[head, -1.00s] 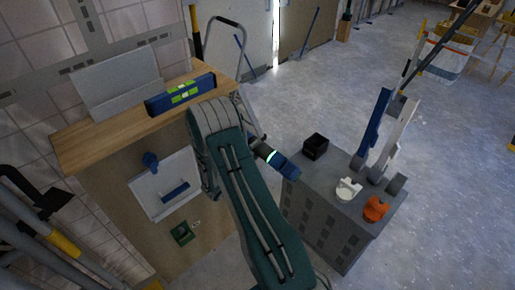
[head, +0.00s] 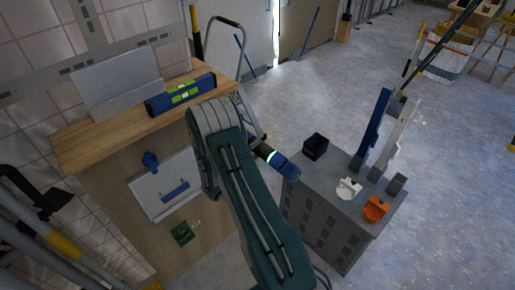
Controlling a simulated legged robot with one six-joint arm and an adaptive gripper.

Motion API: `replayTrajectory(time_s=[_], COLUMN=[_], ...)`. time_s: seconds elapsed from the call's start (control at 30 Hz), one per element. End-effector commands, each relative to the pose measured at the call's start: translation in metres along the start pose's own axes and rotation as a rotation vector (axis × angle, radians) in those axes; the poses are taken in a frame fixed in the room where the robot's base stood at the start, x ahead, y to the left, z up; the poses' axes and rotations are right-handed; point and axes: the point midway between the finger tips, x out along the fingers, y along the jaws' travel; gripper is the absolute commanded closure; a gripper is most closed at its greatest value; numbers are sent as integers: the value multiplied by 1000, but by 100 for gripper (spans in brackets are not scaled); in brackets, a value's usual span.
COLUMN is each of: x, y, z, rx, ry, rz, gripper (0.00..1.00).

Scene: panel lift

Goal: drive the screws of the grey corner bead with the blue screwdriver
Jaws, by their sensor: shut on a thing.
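A light grey angled piece (head: 115,78), which looks like the grey corner bead, stands on the wooden ledge at the upper left. I cannot make out its screws. A blue tool with a black section and a glowing ring, apparently the blue screwdriver (head: 286,167), sticks out to the right from behind my teal arm, well to the right of and below the bead. My gripper is mostly hidden behind the arm. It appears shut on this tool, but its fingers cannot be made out.
A blue spirit level (head: 181,95) lies on the wooden ledge (head: 120,132). A white panel (head: 150,200) is below. A grey cabinet (head: 322,190) at right bears a black box (head: 315,146), white and orange pieces and upright strips. Open floor lies beyond.

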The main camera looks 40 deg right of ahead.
Motion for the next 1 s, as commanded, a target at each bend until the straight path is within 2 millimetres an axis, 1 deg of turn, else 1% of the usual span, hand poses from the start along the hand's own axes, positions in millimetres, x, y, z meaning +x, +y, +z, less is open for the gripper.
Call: replayTrajectory(time_s=[0.03, 0.17, 1.0], x=[0, 0, 1], y=[3, 3, 1], z=[-3, -1, 38], rx=[8, 7, 2], ry=[5, 4, -1], rz=[5, 5, 4], gripper=[96, 96, 96])
